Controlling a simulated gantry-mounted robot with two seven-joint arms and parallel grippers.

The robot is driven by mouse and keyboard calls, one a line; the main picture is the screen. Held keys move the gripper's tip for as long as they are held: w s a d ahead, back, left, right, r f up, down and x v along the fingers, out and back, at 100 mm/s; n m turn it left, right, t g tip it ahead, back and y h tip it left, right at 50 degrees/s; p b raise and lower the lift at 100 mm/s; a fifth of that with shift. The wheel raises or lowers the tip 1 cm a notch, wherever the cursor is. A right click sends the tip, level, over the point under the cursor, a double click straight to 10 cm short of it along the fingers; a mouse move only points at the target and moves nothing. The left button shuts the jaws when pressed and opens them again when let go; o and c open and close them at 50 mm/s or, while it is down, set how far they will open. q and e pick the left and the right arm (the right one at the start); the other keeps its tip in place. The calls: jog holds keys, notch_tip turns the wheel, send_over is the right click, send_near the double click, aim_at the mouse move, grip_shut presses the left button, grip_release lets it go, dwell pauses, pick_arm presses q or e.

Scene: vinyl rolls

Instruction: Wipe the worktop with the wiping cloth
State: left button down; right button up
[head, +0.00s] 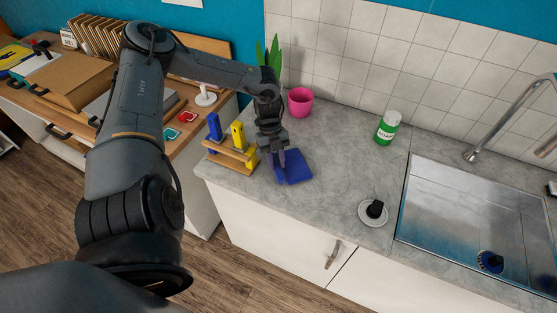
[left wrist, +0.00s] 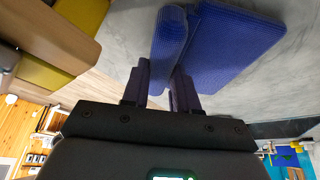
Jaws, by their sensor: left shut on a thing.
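The blue wiping cloth (head: 293,168) lies on the grey worktop (head: 330,125), near its left front part. My left gripper (head: 279,160) reaches down to the cloth's left side and is shut on it. In the left wrist view the cloth (left wrist: 232,45) shows a raised fold between the fingers of my left gripper (left wrist: 164,85), with the rest spread to the right. My right gripper is in neither view.
A wooden stand (head: 232,153) with blue and yellow pieces stands just left of the cloth. A pink pot (head: 300,101) with a plant is behind. A green soap can (head: 387,128), a saucer (head: 373,213) with a black object and the sink (head: 470,215) lie right. The worktop's middle is clear.

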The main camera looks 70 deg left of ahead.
pick_arm(q)
jog(key=shift+s+d+r+p, duration=0.15)
jog(key=shift+s+d+p, duration=0.1)
jog(key=shift+p, duration=0.4)
jog(key=shift+s+d+p, duration=0.35)
jog(key=shift+d+p, duration=0.1)
jog(key=shift+p, duration=0.35)
jog(key=shift+s+d, duration=0.2)
jog(key=shift+s, duration=0.05)
jog(key=shift+s+d+f, duration=0.2)
jog(key=shift+s+d, duration=0.95)
jog(key=shift+d, duration=0.2)
jog(key=shift+w+d, duration=0.35)
jog(key=shift+w, duration=0.05)
